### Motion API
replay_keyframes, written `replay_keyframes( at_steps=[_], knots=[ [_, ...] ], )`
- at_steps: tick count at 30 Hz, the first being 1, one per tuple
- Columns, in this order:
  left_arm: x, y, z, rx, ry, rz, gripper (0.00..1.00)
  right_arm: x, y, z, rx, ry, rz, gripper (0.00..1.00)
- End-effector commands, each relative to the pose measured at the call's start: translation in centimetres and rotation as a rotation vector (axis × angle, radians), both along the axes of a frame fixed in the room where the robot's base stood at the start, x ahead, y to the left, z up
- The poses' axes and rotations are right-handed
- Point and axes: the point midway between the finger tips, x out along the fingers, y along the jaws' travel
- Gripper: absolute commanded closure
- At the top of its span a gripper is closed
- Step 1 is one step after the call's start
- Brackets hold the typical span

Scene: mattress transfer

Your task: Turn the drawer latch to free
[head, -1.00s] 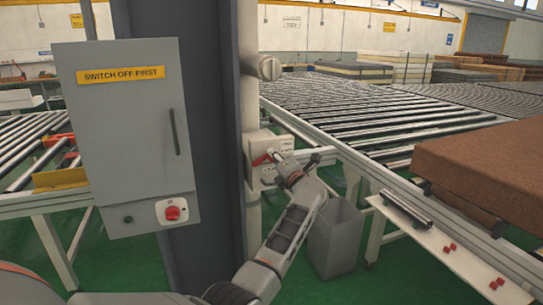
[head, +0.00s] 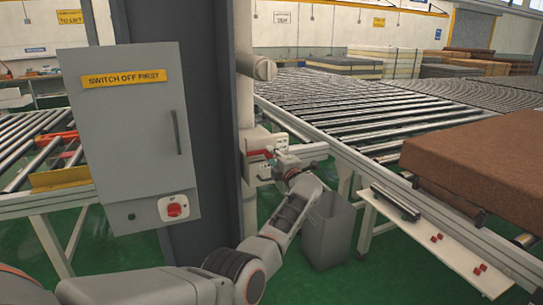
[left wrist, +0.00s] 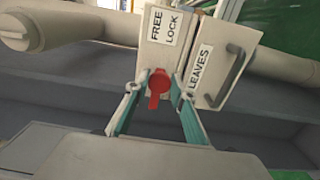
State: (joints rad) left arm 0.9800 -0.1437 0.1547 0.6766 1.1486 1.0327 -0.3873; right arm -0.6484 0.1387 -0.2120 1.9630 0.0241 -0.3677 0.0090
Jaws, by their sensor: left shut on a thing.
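The red drawer latch (left wrist: 158,85) is on a pale box (left wrist: 154,52) with a label reading FREE and LOCK. In the left wrist view its lever points down the picture, away from the label. My left gripper (left wrist: 157,88) has its teal-edged fingers on either side of the latch and is shut on it. In the head view the red latch (head: 259,153) shows at the box by the column, with my left gripper (head: 273,159) at it from the right. The drawer front (left wrist: 208,77), labelled LEAVES, has a dark bar handle. My right gripper is out of view.
A grey cabinet (head: 128,130) marked SWITCH OFF FIRST, with a red rotary switch (head: 174,208), stands left of the latch. A grey bin (head: 328,230) is below my arm. A roller conveyor (head: 350,115) and brown mattress (head: 480,160) are to the right.

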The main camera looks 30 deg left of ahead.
Motion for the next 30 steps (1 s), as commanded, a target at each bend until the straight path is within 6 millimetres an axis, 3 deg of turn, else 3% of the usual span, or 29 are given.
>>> replay_keyframes(
  at_steps=[9, 10, 12, 23, 30],
  knots=[
    [0.0, 0.0, -0.1, 0.004, 0.005, -0.001, 1.00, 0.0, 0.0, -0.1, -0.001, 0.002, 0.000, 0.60],
    [0.0, 0.0, -0.1, 0.004, 0.005, -0.001, 0.71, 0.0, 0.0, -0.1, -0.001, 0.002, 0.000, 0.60],
    [0.0, 0.0, -0.1, 0.003, 0.004, -0.001, 0.60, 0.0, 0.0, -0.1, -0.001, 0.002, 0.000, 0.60],
    [0.0, -0.1, 0.0, 0.003, 0.002, -0.001, 0.60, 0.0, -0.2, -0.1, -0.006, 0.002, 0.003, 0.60],
    [-1.0, -1.5, -0.1, 0.001, 0.000, -0.004, 0.60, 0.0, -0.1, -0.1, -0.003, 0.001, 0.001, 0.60]
  ],
)
